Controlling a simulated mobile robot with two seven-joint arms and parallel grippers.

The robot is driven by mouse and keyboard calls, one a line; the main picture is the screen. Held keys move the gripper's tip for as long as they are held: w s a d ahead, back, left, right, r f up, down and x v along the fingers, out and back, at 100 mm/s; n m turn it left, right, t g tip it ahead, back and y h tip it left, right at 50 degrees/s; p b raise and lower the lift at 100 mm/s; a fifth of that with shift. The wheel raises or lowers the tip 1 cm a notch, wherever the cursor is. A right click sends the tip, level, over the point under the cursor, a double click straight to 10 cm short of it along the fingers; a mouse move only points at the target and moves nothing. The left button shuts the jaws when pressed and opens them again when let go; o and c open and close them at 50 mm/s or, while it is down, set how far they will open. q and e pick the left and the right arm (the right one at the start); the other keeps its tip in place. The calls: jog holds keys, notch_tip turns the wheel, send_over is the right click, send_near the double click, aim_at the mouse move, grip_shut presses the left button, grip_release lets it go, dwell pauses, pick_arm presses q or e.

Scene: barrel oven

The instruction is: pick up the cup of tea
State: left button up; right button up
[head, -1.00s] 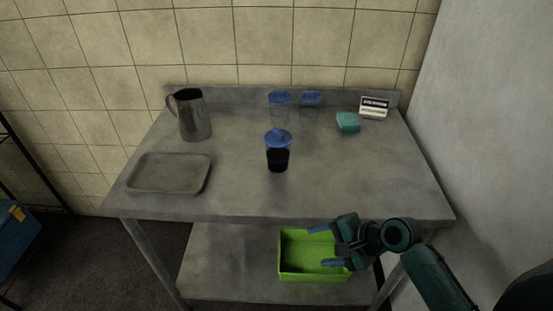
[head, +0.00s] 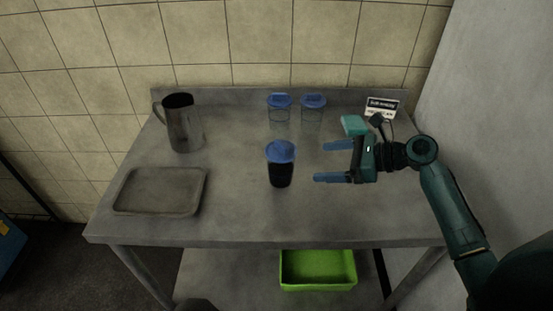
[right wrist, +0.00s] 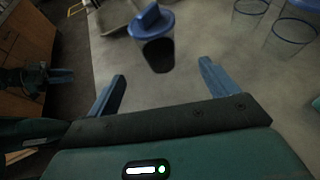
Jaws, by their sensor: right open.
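The cup of tea (head: 281,172) has a blue lid and dark contents and stands upright on the grey metal table (head: 240,222), near its middle. It also shows in the right wrist view (right wrist: 158,55), beyond the fingertips and between their lines. My right gripper (head: 330,162) is open and empty, to the right of the cup, with its fingers pointing left towards it. A gap separates the fingertips from the cup. The right wrist view shows both blue fingers (right wrist: 162,80) spread apart. My left gripper is not in the head view.
A metal jug (head: 184,128) and tray (head: 160,192) are at left. A teal sponge (head: 354,125) and a small sign (head: 381,106) are behind my right gripper. A green bin (head: 318,270) sits on the lower shelf.

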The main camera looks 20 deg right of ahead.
aim_at(281, 165)
jog(key=x, duration=0.8)
jog(key=shift+a, duration=0.35)
jog(key=x, duration=0.4)
jog(key=shift+w, duration=0.1)
jog(key=shift+c, duration=0.3)
jog(key=c, duration=1.1)
